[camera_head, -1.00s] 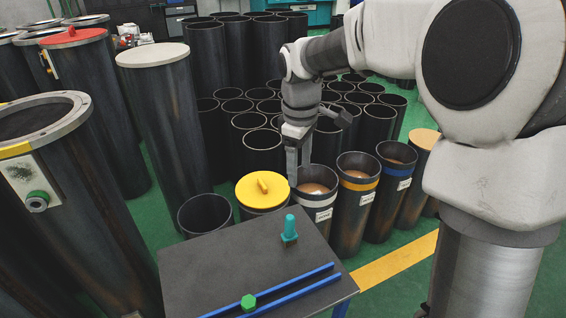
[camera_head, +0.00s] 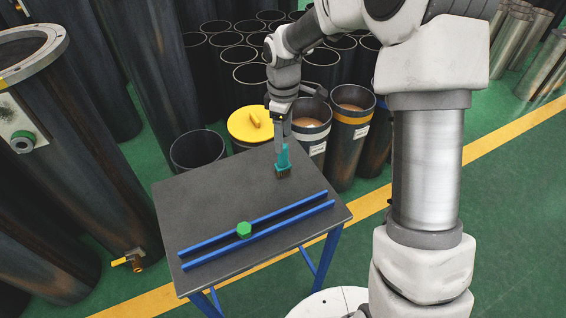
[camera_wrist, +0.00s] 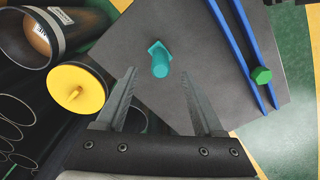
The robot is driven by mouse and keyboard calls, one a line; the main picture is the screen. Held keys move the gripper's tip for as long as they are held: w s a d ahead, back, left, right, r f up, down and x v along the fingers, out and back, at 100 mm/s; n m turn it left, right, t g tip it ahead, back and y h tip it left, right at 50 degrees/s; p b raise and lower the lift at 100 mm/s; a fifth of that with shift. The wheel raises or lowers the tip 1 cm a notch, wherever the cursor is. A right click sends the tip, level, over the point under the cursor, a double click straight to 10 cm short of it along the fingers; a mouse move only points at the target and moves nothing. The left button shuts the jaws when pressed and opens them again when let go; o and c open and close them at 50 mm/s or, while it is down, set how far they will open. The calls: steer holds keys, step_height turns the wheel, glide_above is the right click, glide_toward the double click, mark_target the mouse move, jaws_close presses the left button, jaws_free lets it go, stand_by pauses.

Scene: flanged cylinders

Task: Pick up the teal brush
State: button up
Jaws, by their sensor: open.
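The teal brush (camera_head: 283,162) stands upright on the dark table (camera_head: 200,205), near its back right edge, with dark bristles at its foot. In the wrist view the brush (camera_wrist: 160,62) shows from above, just beyond and between the spread fingertips. My gripper (camera_head: 280,140) is above the brush, pointing down, and its fingers partly overlap the brush's top in the head view. In the wrist view my gripper (camera_wrist: 158,75) is open with nothing between its fingers at their base. I cannot tell how far the fingertips are above the brush.
Two blue rails (camera_head: 255,225) lie on the table with a green hexagonal piece (camera_head: 243,230) at them. A yellow-lidded cylinder (camera_head: 250,125) and open black cylinders (camera_head: 198,150) stand close behind the table. The table's middle is clear.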

mark_target(283, 160)
step_height(283, 160, down, 6)
steer(key=shift+r+b, duration=0.1)
steer(key=shift+b, duration=0.25)
jaws_close()
